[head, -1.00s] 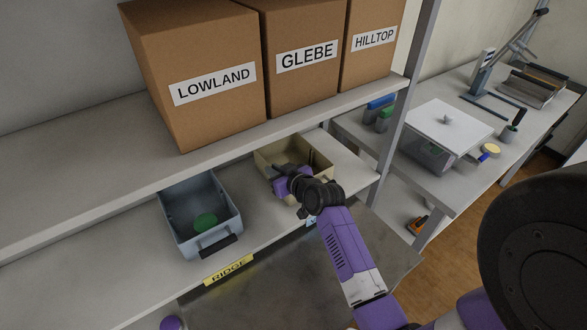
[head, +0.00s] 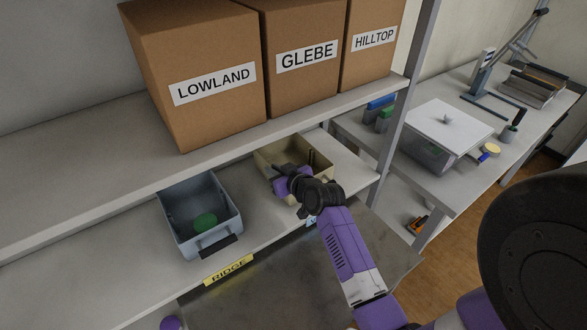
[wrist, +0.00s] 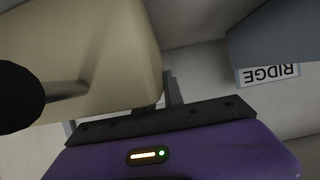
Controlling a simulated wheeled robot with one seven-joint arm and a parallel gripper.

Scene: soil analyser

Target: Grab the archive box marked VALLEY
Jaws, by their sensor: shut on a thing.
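A beige open-topped box (head: 318,158) stands on the lower shelf. In the wrist view its wall (wrist: 90,50) fills the upper left. My gripper (head: 280,172) is at the near side of this box, shut on a part of it. The exact grip is hidden by my wrist in the head view. In the wrist view a dark finger (wrist: 172,88) shows right beside the box wall. No VALLEY marking is readable. A light blue tag (head: 311,222) on the shelf edge below the box is mostly covered by my arm.
Cardboard boxes LOWLAND (head: 195,60), GLEBE (head: 300,40) and HILLTOP (head: 372,45) stand on the shelf above. A shelf post (head: 405,110) rises on the right.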

